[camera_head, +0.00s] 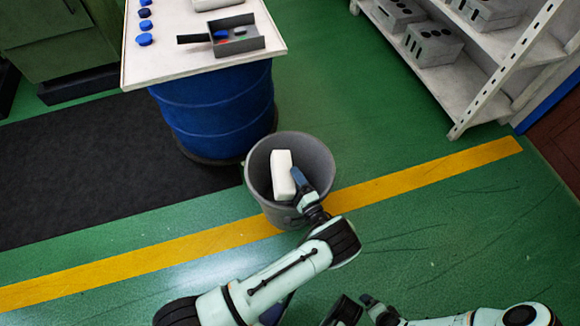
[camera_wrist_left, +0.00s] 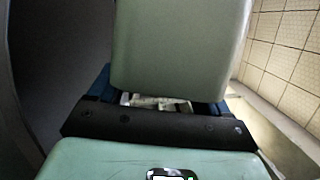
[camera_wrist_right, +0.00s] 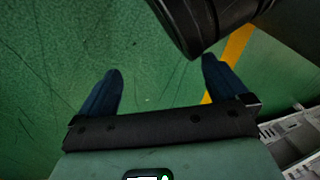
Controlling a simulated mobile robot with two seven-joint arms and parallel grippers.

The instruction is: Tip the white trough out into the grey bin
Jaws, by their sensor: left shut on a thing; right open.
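The white trough (camera_head: 282,174) is over the mouth of the grey bin (camera_head: 262,203) in the head view, with its smooth outer side facing the camera. Its inside is hidden, so I cannot tell what it holds. My left gripper (camera_head: 299,183) is shut on the trough at its right side, within the bin's rim outline. In the left wrist view the trough (camera_wrist_left: 180,45) fills the space between the fingers. My right gripper (camera_wrist_right: 158,85) is open and empty above the green floor in the right wrist view.
A blue drum (camera_head: 215,105) carries a pale tabletop (camera_head: 170,40) behind the bin. A grey tray (camera_head: 240,46) and several blue pieces (camera_head: 144,39) lie on it. A metal shelf (camera_head: 510,75) stands at the right. A dark mat (camera_head: 90,165) lies at left. The floor right of the bin is clear.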

